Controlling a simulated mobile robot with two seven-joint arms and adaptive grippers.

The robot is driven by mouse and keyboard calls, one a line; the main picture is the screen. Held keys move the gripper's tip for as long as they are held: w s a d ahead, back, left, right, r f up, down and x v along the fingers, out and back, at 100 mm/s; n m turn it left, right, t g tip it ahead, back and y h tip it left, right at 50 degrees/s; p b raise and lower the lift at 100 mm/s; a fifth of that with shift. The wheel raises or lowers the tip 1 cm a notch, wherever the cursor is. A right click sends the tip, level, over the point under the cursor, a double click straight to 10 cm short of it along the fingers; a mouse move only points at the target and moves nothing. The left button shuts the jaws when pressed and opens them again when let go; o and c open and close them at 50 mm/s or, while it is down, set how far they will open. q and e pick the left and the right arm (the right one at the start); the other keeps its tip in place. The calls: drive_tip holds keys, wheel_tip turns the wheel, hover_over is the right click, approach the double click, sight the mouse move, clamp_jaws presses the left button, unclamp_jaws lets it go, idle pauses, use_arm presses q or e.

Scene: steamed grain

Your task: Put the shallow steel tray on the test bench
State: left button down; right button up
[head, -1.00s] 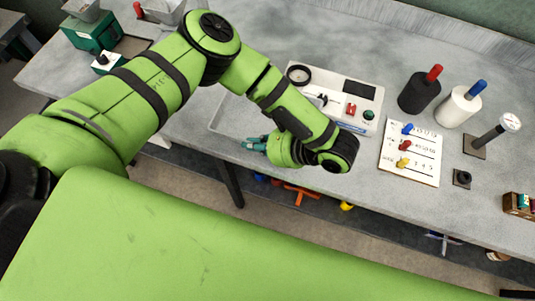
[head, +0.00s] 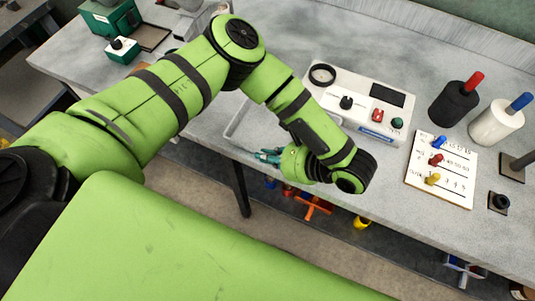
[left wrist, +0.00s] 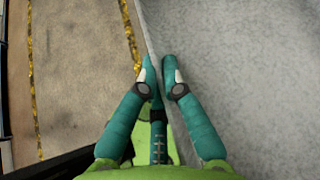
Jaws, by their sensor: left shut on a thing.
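The shallow steel tray (head: 236,123) is pale grey and sits at the front edge of the test bench (head: 317,38), mostly hidden behind my left arm. My left gripper (head: 265,156) has teal fingers and is at the tray's near rim. In the left wrist view the two fingertips (left wrist: 157,68) are shut on a thin grey rim, with a grey surface to the right and the floor to the left. I cannot tell whether the tray touches the bench or is slightly raised. My right gripper is not in view.
A white instrument box (head: 358,104) stands right of my left forearm. A white board with coloured pegs (head: 441,170) and black (head: 453,104) and white (head: 495,122) cylinders stand further right. A green device (head: 112,17) is at the back left. Coloured items lie below the bench.

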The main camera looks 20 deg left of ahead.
use_arm(q)
drive_tip(key=shift+f+b, duration=0.3)
drive_tip(key=shift+f, duration=0.35)
idle(0.4)
drive_tip(key=c, duration=1.3)
unclamp_jaws()
drive_tip(key=shift+s+f, duration=0.1)
